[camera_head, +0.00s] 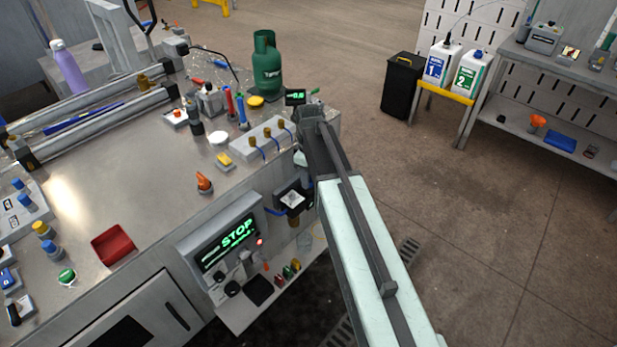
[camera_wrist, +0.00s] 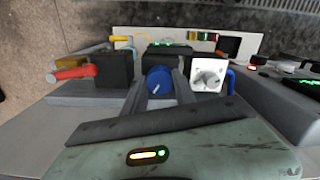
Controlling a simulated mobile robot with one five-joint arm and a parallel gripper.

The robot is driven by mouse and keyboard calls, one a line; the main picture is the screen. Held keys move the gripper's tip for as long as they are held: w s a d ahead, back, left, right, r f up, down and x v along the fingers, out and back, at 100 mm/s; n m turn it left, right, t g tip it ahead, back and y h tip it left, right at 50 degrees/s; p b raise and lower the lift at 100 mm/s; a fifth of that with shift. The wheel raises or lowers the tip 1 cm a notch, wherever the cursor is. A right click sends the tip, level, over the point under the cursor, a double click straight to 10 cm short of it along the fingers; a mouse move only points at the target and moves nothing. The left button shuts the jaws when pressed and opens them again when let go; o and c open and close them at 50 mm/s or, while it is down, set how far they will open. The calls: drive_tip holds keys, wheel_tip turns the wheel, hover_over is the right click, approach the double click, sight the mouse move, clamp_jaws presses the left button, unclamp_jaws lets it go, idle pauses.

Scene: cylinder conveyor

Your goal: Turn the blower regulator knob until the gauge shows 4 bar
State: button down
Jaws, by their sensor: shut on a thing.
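The blue round knob (camera_wrist: 158,80) with a pale pointer line sits between the two fingers of my gripper (camera_wrist: 160,88) in the wrist view. The fingers are shut on its sides, and the pointer tilts down and to the left. Behind the knob is a dark block with a green-lit display (camera_wrist: 172,44), seen too edge-on to read. In the head view a small dark display (camera_head: 295,96) with green digits stands beside my gripper (camera_head: 308,118); it seems to read about 0.6, but the digits are tiny. My arm hides the knob there.
A red lever valve (camera_wrist: 75,72) is left of the knob, and a white-faced dial (camera_wrist: 208,77) is close on its right. In the head view a green gas bottle (camera_head: 267,65) stands behind the display. Brass fittings with blue hoses (camera_head: 267,140) are near my gripper.

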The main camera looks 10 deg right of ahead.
drive_tip(key=shift+a, duration=0.1)
idle(0.3)
drive_tip(key=c, duration=1)
unclamp_jaws()
drive_tip(key=shift+r+p, duration=0.4)
wheel_tip(320, 180, up, 7)
drive_tip(key=p, duration=0.7)
drive_tip(key=shift+r, duration=0.15)
drive_tip(key=shift+f, duration=0.2)
